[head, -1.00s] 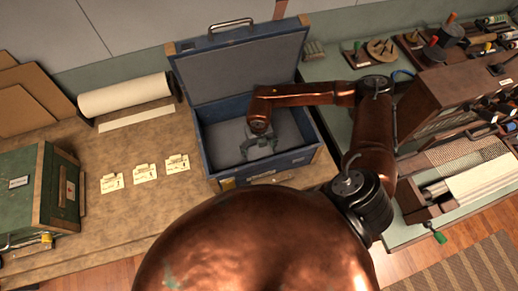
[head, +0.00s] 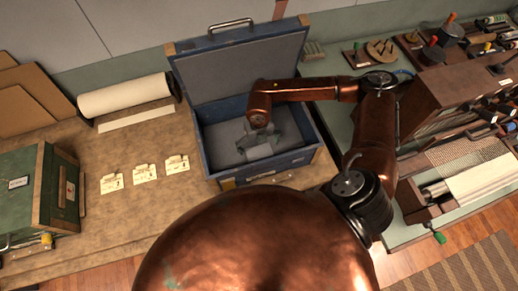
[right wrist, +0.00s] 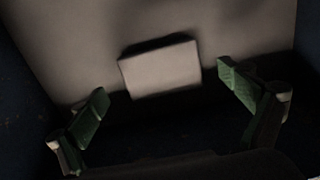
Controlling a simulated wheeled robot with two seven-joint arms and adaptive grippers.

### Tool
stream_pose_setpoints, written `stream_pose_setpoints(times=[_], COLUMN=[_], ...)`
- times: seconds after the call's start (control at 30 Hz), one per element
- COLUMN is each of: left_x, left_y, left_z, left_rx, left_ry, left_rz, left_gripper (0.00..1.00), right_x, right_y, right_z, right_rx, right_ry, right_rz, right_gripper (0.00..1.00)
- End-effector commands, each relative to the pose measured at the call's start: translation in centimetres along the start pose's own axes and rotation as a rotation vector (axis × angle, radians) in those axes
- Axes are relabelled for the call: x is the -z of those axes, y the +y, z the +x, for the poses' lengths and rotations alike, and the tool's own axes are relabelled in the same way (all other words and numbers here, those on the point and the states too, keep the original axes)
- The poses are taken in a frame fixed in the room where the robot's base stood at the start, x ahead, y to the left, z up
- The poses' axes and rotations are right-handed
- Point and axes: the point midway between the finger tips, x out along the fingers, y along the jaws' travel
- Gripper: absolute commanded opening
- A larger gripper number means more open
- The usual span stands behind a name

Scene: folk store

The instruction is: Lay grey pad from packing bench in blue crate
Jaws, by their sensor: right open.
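The blue crate (head: 212,163) stands open on the bench, its lid tipped back, with a grey lining inside. My right gripper (head: 264,146) reaches down into the crate. In the right wrist view its green-padded fingers (right wrist: 168,98) are spread wide with nothing between the tips. The grey pad (right wrist: 160,68) shows there as a small pale block beyond the fingers, on the grey lining and apart from both fingers. In the head view the pad (head: 263,151) is partly hidden by the gripper. My left gripper is not in view.
The packing bench (head: 120,225) carries white cards (head: 145,172), a paper roll (head: 125,95) and a green box (head: 25,190). To the right of the crate are tool racks and a wooden cabinet (head: 445,95). The crate's walls surround my gripper closely.

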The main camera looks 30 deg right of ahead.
Motion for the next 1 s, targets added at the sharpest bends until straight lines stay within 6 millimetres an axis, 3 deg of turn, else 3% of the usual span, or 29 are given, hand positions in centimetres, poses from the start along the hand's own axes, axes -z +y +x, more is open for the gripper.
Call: stream_pose_setpoints(times=[0.2,0.4,0.6,0.87,1.0], left_x=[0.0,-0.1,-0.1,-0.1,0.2], left_y=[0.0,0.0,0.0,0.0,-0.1], left_z=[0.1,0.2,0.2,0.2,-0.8], left_rx=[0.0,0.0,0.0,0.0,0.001], left_ry=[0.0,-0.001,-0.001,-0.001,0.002], left_rz=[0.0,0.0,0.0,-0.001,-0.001], left_gripper=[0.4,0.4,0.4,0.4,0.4], right_x=[-0.1,0.0,0.0,0.0,0.3], right_y=[-0.1,0.0,0.0,0.0,0.5], right_z=[-4.8,-7.8,-8.9,-8.9,-9.9], right_rx=[0.001,0.0,0.001,0.0,-0.017], right_ry=[-0.003,-0.001,0.0,0.001,0.005], right_rz=[0.0,0.0,0.0,0.0,-0.007], right_gripper=[0.96,0.96,0.96,0.96,0.96])
